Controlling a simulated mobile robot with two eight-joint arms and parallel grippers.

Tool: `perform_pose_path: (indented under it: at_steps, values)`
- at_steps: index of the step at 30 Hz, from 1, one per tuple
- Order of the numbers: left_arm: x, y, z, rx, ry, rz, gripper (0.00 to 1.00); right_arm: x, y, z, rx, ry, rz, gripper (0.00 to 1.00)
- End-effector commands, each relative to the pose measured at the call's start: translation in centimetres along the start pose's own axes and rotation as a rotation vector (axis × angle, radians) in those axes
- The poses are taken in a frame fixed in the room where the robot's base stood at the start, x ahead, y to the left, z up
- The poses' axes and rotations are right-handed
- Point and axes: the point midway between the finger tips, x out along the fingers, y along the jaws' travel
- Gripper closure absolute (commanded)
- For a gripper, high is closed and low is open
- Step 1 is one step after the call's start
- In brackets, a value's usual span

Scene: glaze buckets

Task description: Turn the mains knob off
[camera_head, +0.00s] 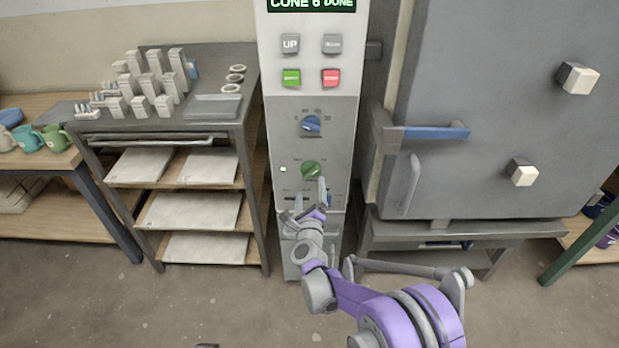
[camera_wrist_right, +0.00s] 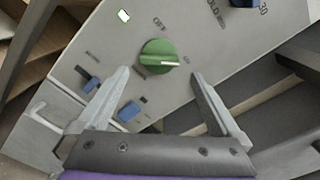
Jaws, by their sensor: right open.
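The green mains knob (camera_head: 311,169) is on the lower part of the grey control panel (camera_head: 341,116). In the right wrist view the green knob (camera_wrist_right: 160,58) has a pale pointer line lying nearly level, and a label that seems to read OFF is at its upper left. My right gripper (camera_head: 310,196) is just below the knob in the head view. In the right wrist view the open jaws (camera_wrist_right: 158,75) stand on either side of the knob, with nothing between them touching it that I can see. My left gripper is not in view.
A blue knob (camera_head: 311,124) sits above the green one, with green (camera_head: 291,78) and red (camera_head: 331,77) buttons higher. Blue sliders (camera_wrist_right: 129,111) lie below. The kiln door (camera_head: 500,110) with its handle is at right; a shelf rack (camera_head: 189,200) stands at left.

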Motion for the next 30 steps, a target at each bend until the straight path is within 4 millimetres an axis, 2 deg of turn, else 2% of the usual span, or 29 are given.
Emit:
perform_pose_path:
  at_steps: [3,9,15,22,23,30]
  values:
    - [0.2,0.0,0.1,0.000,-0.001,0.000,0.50,2.5,0.0,-0.1,0.000,0.001,-0.001,0.00]
    - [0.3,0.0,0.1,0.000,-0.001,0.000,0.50,5.4,0.0,-0.1,-0.002,0.000,0.000,0.00]
    - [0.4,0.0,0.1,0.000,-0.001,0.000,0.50,6.6,0.0,0.0,-0.002,0.000,0.001,0.00]
    - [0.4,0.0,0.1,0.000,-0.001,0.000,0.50,6.6,0.0,0.0,-0.002,-0.001,0.001,0.00]
    - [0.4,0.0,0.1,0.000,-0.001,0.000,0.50,6.6,0.0,0.0,-0.002,-0.001,0.001,0.02]
    - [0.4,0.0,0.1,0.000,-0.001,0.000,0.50,6.6,0.0,0.0,-0.002,-0.001,0.001,0.45]
